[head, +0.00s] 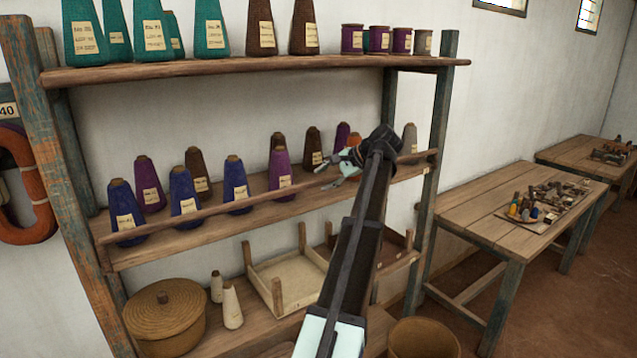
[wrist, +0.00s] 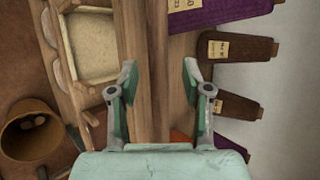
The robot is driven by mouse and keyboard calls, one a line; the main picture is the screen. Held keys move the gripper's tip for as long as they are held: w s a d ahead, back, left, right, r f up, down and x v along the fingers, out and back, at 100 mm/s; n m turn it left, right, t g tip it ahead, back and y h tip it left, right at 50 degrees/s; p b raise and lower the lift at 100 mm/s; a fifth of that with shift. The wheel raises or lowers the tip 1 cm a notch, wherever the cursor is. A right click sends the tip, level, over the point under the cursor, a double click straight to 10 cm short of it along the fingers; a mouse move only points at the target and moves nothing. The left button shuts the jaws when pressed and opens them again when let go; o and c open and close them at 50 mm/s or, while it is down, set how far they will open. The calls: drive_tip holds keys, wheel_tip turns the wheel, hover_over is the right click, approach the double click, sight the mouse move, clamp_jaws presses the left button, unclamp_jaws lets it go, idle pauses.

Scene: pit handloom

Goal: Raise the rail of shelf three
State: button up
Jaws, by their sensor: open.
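The rail (head: 215,209) is a long thin wooden bar across the front of the middle shelf (head: 180,240) in the head view. It runs between the rack's posts, above the shelf edge and in front of the yarn cones. My gripper (head: 331,175) is open at the rail, right of its middle. In the wrist view, the open fingers (wrist: 159,85) stand on either side of two parallel wooden strips; the narrower one looks like the rail (wrist: 158,60). I cannot tell whether a finger touches it. My arm hides part of the shelf and rail in the head view.
Blue cones (head: 235,185), purple cones (head: 280,175) and brown cones stand close behind the rail. The top shelf (head: 250,68) holds more cones and spools. Below are a lidded basket (head: 165,318), a wooden tray (head: 290,280) and an open basket (head: 422,340). A table (head: 480,215) stands right.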

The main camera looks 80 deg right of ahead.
drive_tip(key=v, duration=0.8)
drive_tip(key=shift+s+r, duration=0.1)
drive_tip(key=shift+r, duration=0.05)
